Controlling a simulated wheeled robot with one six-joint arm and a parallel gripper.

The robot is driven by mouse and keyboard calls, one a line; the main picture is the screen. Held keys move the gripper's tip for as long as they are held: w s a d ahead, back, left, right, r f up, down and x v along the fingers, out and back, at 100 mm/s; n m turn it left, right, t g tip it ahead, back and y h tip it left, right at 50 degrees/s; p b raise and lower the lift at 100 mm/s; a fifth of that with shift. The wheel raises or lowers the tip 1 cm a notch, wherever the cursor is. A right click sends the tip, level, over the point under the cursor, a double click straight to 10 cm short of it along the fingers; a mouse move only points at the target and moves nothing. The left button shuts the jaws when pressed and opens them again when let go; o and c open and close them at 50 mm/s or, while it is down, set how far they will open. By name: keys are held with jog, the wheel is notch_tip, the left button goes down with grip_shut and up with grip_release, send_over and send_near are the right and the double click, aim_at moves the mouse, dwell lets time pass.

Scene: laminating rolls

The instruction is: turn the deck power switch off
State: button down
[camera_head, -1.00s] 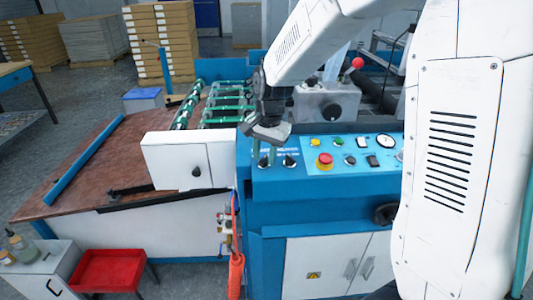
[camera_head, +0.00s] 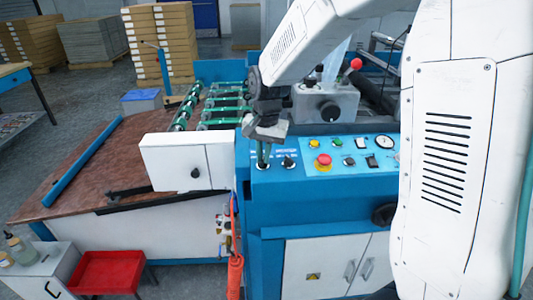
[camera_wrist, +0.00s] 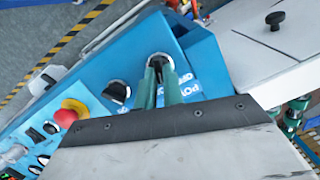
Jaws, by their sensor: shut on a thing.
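The deck power switch (camera_wrist: 160,58) is a dark rotary knob in a pale ring at the end of the blue control panel. My gripper (camera_wrist: 160,84) points down at it, its two green fingers closed on the knob. Partly hidden white lettering, including "OFF", shows beside it in the wrist view. In the head view my gripper (camera_head: 263,154) stands over the leftmost knob (camera_head: 262,166), which the fingers mostly cover. I cannot tell the knob's exact angle.
A second black knob (camera_head: 289,162) is close to the right of my fingers. A red emergency button (camera_head: 323,161) and several small buttons and gauges lie further right. A white cabinet box (camera_head: 190,162) stands to the left, and a grey unit (camera_head: 326,103) behind.

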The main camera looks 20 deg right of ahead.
aim_at(260, 164)
jog(key=n, duration=0.5)
jog(key=shift+s+a+f+g+h, duration=0.25)
jog(key=shift+s+f+g+h, duration=0.05)
jog(key=shift+s+f+h, duration=0.1)
jog(key=shift+n+h, duration=0.4)
jog(key=shift+n, duration=1.8)
jog(key=c, duration=1.5)
grip_release()
jog(key=shift+a+r, duration=0.1)
jog(key=shift+w, duration=0.15)
jog(key=shift+w+r, duration=0.1)
jog(key=shift+r, duration=0.3)
jog(key=r, duration=0.7)
jog(key=shift+a, duration=0.3)
jog(key=shift+s, duration=0.2)
